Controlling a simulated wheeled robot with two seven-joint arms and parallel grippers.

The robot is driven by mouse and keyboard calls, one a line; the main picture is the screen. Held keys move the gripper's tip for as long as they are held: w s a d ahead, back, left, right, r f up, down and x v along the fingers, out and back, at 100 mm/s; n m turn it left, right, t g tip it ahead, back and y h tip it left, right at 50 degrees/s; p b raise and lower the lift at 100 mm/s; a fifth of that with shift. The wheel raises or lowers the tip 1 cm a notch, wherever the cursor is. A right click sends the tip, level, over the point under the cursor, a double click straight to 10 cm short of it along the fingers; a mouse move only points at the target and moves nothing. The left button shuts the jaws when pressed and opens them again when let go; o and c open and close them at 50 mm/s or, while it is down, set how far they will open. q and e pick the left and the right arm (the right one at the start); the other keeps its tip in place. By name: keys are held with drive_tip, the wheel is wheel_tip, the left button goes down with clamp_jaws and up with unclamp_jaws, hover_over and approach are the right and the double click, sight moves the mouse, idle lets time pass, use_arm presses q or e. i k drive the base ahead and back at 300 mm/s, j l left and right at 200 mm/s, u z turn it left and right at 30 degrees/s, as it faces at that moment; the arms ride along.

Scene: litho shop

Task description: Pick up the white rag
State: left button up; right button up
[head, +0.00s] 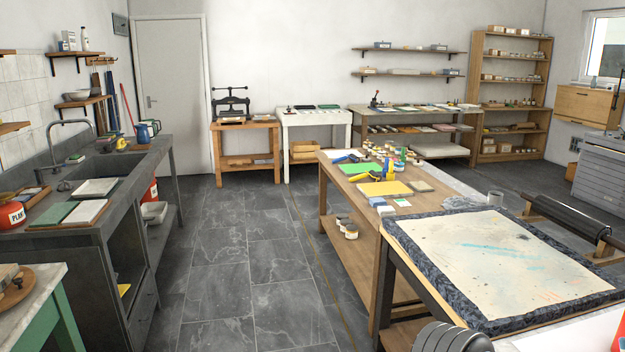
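I cannot pick out a white rag for certain in the head view. A flat white piece (88,212) lies beside a green one on the dark sink counter (148,160) at the left; it looks more like a stiff sheet or slab than cloth. A small white-and-green piece (402,202) lies on the wooden worktable; it is too small to tell what it is.
The wooden worktable (335,195) holds inks, green and yellow sheets. A red tin (11,213) stands at far left. The tiled aisle (245,255) is clear.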

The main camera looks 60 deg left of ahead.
sight(382, 210)
drive_tip(key=u, duration=1.8)
